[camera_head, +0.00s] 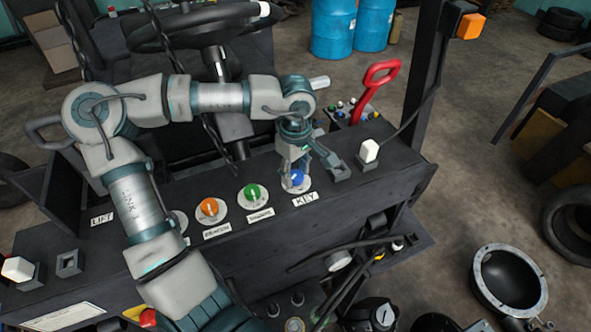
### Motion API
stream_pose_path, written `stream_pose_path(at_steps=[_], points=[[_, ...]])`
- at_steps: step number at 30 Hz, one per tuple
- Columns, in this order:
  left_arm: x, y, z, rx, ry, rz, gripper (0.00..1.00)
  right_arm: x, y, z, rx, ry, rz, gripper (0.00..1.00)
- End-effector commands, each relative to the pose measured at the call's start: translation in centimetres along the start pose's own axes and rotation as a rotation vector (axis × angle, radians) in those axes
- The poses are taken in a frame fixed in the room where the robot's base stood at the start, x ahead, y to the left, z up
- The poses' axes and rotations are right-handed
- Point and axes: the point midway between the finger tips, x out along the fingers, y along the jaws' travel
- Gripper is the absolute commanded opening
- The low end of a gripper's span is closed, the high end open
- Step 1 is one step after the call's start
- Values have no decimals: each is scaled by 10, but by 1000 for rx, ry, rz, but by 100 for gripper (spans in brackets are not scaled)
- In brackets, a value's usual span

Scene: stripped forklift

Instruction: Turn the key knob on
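The key knob (296,178) is a blue knob on a round pale plate, on the sloping dark panel above the label KEY (305,200). My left gripper (309,164) comes down over it from above. One finger is close above the knob, and the other is spread out to the right. The gripper looks open. Whether a finger touches the knob cannot be told, and the gripper hides the knob's upper part. My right gripper is not in view.
An orange knob (209,207) and a green knob (252,193) sit left of the key knob. A white block (369,150) and a red lever (375,82) stand to the right. The steering wheel (200,27) is behind my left arm. Cables (345,255) hang below the panel.

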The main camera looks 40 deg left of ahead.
Motion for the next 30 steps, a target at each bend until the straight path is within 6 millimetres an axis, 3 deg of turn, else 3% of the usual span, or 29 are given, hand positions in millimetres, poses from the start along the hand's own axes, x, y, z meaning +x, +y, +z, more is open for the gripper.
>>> stream_pose_path(at_steps=[13,24,30], points=[[-8,0,1,-2,1,3,64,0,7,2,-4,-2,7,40],[-83,3,-1,-4,1,3,64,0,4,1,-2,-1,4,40],[-111,3,-3,-2,-2,-1,64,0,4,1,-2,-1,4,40]])
